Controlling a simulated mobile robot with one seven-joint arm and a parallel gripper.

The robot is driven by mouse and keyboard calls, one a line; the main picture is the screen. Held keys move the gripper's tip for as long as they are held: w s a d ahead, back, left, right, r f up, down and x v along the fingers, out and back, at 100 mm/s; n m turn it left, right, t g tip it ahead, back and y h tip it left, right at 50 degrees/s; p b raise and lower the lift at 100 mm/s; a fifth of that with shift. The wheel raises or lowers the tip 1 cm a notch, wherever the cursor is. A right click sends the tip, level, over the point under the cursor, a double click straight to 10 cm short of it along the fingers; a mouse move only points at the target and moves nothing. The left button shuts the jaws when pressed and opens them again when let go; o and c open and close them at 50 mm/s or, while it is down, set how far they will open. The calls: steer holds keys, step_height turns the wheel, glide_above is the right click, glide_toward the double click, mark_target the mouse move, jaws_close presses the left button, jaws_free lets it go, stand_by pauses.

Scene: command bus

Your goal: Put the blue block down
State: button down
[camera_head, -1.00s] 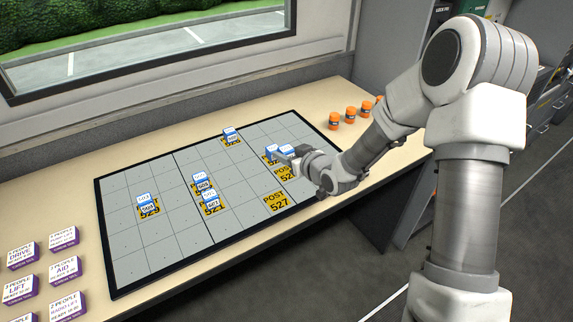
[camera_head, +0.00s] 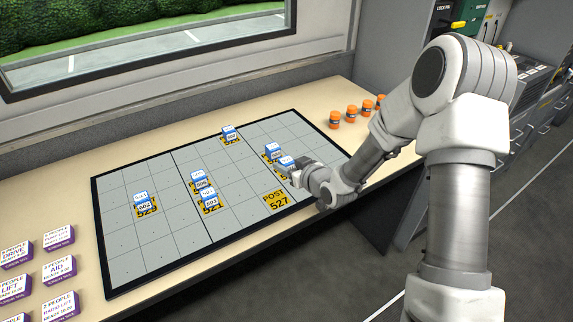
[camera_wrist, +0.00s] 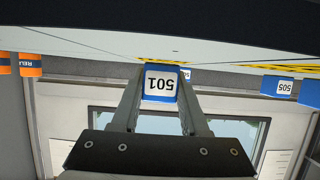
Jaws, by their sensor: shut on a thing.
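In the head view this block (camera_head: 287,161) is over the right part of the grey gridded board (camera_head: 240,210), close to a yellow label beside POST 527. The wrist view is upside down and shows one finger on each side of the block. I cannot tell whether its underside touches the board. Another blue block (camera_head: 273,151) stands just behind and left of it.
Other blue blocks stand on the board, at the back (camera_head: 229,133), middle (camera_head: 199,180) and left (camera_head: 143,202). Orange cylinders (camera_head: 335,119) stand beyond its right edge. Purple-edged cards (camera_head: 59,237) lie left. The yellow POST 527 cell (camera_head: 275,200) is clear.

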steer(key=shift+c, duration=2.1)
jaws_free()
steer(key=shift+r, duration=0.1)
